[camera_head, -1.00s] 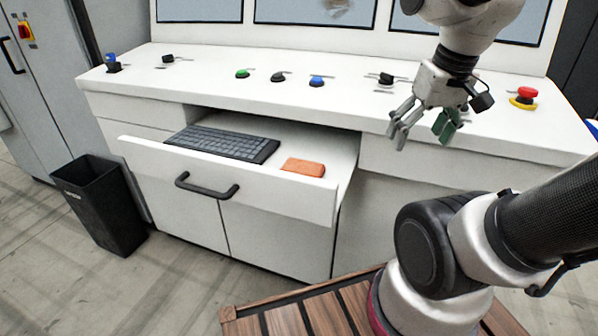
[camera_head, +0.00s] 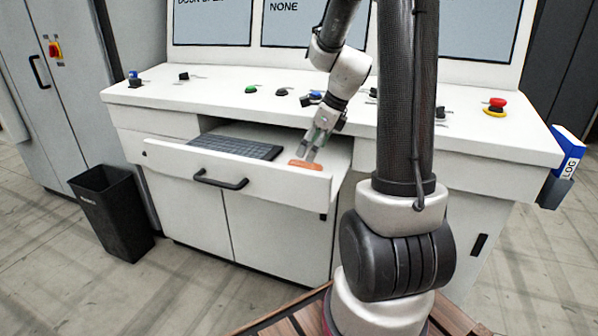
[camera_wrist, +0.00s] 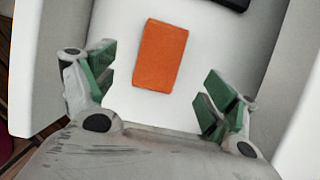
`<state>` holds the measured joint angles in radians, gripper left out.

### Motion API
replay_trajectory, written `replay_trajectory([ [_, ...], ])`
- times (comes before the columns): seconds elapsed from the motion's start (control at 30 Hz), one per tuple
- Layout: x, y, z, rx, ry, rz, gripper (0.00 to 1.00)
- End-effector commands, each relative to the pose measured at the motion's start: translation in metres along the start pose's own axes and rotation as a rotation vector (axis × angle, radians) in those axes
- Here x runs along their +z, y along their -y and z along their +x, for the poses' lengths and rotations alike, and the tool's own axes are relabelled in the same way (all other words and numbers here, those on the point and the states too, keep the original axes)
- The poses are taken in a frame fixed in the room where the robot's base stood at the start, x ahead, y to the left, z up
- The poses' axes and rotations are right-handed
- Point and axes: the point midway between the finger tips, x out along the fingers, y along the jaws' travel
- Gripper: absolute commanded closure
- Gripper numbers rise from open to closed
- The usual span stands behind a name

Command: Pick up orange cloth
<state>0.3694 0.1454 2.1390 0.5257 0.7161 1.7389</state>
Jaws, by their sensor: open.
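The orange cloth (camera_head: 305,164) is a small flat folded rectangle lying in the open white drawer (camera_head: 250,176), right of the keyboard. In the wrist view the cloth (camera_wrist: 161,56) lies flat on the white drawer floor, beyond and between the two fingers. My gripper (camera_head: 310,152) points down over the drawer at the cloth in the head view and partly covers it. In the wrist view my gripper (camera_wrist: 158,94) is open, with green-padded fingers wide apart and nothing between them.
A dark keyboard (camera_head: 238,146) fills the drawer's left part; its edge shows at the top of the wrist view. The white console desk (camera_head: 200,91) carries several buttons above the drawer. A black bin (camera_head: 112,212) stands on the floor at left.

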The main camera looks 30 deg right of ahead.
Motion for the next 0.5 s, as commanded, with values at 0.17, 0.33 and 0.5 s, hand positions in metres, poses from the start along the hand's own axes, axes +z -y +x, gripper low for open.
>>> replay_trajectory([
  [0.17, -0.001, -0.001, 0.024, 0.005, -0.003, -0.002, 0.14],
  [0.33, 0.000, -0.001, 0.051, 0.005, -0.004, -0.004, 0.14],
  [0.5, 0.000, -0.001, 0.065, 0.002, -0.003, -0.005, 0.14],
])
